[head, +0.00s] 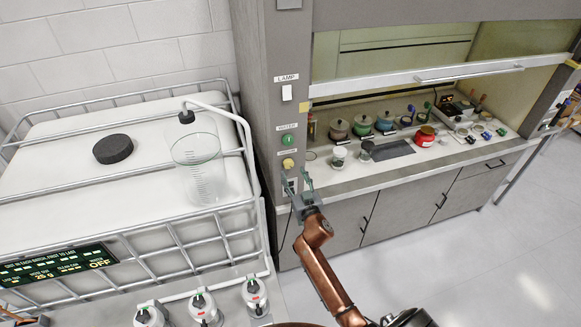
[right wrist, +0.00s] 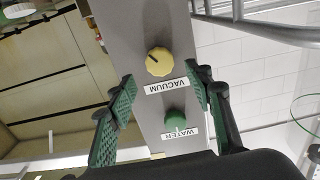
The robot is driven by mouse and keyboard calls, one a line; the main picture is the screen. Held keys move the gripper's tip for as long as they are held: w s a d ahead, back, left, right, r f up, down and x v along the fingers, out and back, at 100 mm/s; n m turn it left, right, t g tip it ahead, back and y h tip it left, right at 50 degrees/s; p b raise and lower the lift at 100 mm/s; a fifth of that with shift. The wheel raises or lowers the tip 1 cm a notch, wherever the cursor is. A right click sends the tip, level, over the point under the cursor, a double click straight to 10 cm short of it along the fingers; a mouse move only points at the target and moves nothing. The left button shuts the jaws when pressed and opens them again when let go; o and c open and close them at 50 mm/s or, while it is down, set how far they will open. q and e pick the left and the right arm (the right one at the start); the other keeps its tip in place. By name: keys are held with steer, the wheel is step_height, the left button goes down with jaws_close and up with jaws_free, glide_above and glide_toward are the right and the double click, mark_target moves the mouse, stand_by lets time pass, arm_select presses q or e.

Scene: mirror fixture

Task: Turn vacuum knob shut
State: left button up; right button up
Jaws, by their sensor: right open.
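The vacuum knob (head: 288,164) is a round yellow knob on the grey post of the hood, below the green water knob (head: 287,140). In the right wrist view the vacuum knob (right wrist: 159,62) appears upside down with its VACUUM label; a dark mark on its face points up and left. My right gripper (head: 298,178) is open and empty, just below and in front of the vacuum knob. In the right wrist view its fingers (right wrist: 161,78) stand on either side of the knob's panel, with no visible contact. A small part of my left arm shows at the lower left corner; its jaws are unclear.
A lamp switch (head: 287,93) is higher on the post. A caged white tank (head: 70,190) with a clear beaker (head: 200,170) stands left. The hood's worktop (head: 345,183) holds jars, a red container (head: 425,136) and small vessels. The floor at right is clear.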

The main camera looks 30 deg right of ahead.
mark_target(289, 165)
steer(key=shift+x, duration=2.35)
steer(key=c, duration=1.2)
